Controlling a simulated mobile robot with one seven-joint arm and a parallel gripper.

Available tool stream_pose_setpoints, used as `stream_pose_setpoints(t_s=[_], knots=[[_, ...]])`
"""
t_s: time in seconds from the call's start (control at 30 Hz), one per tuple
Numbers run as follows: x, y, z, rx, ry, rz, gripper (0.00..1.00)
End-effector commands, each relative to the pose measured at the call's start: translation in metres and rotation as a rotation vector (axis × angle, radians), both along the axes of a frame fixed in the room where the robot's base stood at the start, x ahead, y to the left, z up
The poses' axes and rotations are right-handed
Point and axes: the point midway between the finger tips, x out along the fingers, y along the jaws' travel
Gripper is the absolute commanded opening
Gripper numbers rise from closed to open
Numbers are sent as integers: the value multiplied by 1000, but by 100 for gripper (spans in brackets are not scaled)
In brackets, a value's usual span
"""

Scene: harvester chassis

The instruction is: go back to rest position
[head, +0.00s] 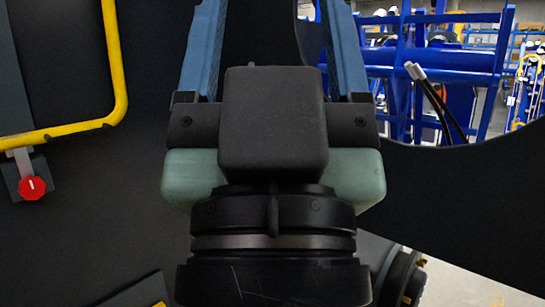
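My gripper (273,20) fills the middle of the head view, seen from behind. It has a black body, pale green side pieces and two blue fingers pointing up the picture. The fingers stand wide apart, and I see nothing held between them. The fingertips reach the top edge, so their very ends may be cut off. A dark chassis panel (75,220) lies behind the gripper. No marker of the rest position shows.
A yellow rail (119,60) and a red knob (32,187) are on the left. On the right, two dark cables with pale tips (415,72) stick up in a rounded panel opening. Blue racks (460,60) stand beyond it.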

Motion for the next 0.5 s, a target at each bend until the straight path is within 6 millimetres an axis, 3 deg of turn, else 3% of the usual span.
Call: stream_pose_setpoints(t_s=[0.03, 0.1, 0.3, 0.5], knots=[[0, 0, 34, 0, 1, 1, 74], [1, 0, 55, 1, 2, 2, 74], [1, 1, 116, 1, 3, 4, 74], [1, 1, 161, 0, 3, 4, 74]])
